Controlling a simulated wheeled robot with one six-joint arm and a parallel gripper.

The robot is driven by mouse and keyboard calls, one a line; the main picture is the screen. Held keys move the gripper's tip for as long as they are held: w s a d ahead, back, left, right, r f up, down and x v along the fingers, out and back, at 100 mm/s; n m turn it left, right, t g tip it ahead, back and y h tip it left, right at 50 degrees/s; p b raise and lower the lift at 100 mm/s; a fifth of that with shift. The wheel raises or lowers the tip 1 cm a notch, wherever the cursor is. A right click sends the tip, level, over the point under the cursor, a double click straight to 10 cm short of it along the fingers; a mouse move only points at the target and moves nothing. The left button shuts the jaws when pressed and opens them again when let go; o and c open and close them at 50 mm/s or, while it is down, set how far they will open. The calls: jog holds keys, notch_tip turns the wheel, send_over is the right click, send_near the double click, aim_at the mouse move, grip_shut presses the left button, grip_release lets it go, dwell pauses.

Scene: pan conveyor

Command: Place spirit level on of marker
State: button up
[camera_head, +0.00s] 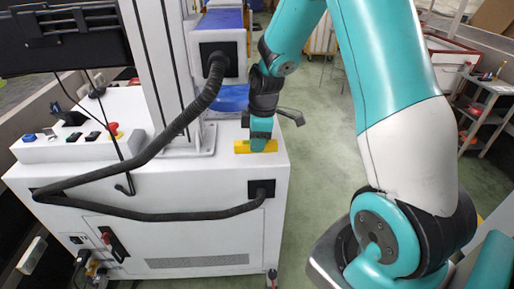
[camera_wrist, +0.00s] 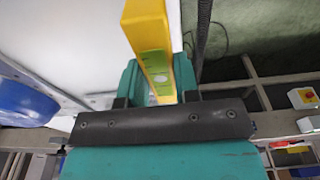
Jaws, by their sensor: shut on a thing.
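The yellow spirit level (camera_head: 242,147) is at the right front corner of the white machine's top in the head view. I cannot tell whether it rests on the surface or hangs just above it. My gripper (camera_head: 261,142) is shut on it from above. In the wrist view the spirit level (camera_wrist: 150,40), with a green patch along its face, runs up between the two teal fingers of my gripper (camera_wrist: 158,82). I cannot make out a marker in either view.
The white machine (camera_head: 200,240) carries a post, a thick black hose (camera_head: 150,150) and a button box (camera_head: 75,147) at left. A blue object (camera_head: 230,98) sits behind my gripper. Green floor (camera_head: 318,130) is open to the right; a shelf cart (camera_head: 485,110) stands far right.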

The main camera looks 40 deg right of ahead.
jog(key=shift+w+d+f, duration=0.1)
jog(key=shift+w+f, duration=0.05)
jog(key=shift+f, duration=1.55)
jog(key=shift+f, duration=0.15)
jog(key=o, duration=0.9)
jog(key=shift+o, duration=0.2)
jog(key=r, duration=0.8)
jog(key=d+r+p, duration=0.1)
jog(key=r, duration=0.3)
jog(key=shift+s+d+r, duration=0.1)
jog(key=shift+s, duration=0.3)
